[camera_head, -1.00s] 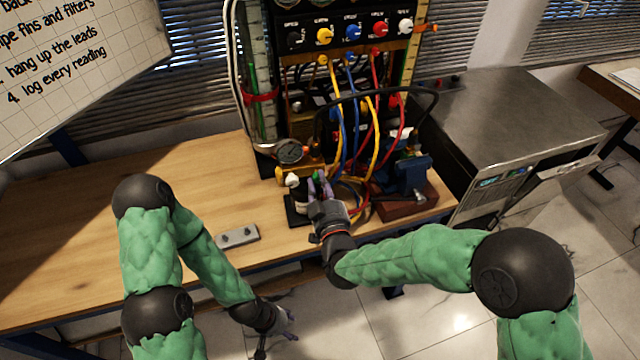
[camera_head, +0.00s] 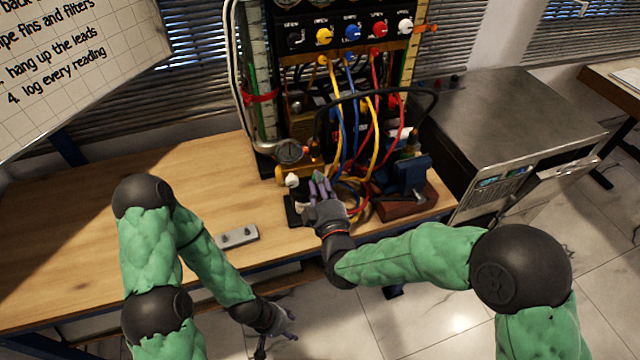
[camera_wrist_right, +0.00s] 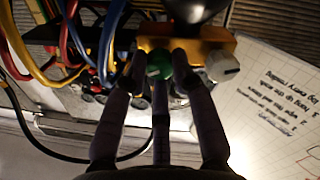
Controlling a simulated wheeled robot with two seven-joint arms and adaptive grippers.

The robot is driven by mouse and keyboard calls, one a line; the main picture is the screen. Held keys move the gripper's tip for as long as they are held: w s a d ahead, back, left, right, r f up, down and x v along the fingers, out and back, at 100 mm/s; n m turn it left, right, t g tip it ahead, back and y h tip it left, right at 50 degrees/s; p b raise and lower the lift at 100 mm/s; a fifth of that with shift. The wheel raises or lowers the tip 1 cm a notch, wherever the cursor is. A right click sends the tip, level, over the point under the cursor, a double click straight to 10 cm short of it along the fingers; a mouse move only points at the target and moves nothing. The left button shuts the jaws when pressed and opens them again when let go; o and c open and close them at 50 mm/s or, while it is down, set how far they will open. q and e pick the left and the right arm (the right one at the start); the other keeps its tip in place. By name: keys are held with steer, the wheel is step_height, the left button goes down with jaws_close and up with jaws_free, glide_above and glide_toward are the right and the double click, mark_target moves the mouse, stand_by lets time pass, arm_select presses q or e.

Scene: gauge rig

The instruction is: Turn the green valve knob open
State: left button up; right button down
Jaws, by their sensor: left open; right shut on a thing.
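The green valve knob (camera_wrist_right: 157,68) sits on the front of a brass block (camera_wrist_right: 206,42) in the right wrist view. My right gripper (camera_wrist_right: 160,62) is shut on it, with fingers on both sides and a third finger below. In the head view my right gripper (camera_head: 320,182) is low in front of the rig and hides the green knob. A white knob (camera_wrist_right: 223,66) is beside the green one on the same block. My left gripper (camera_head: 288,328) is open and empty, low in front of the bench edge, far from the knob.
A round gauge (camera_head: 289,151) stands above the brass block. Yellow, blue and red leads (camera_head: 374,130) hang close to the right of my right gripper. A blue vise (camera_head: 408,174) stands further right. A grey plate (camera_head: 237,236) lies on the mostly clear left bench (camera_head: 90,240).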

steer(key=n+p, duration=0.1)
steer(key=n, duration=1.1)
steer(key=shift+n, duration=0.4)
stand_by(0.3)
steer(key=c, duration=1)
jaws_free()
steer(key=shift+a, duration=0.1)
steer(key=v, duration=1.2)
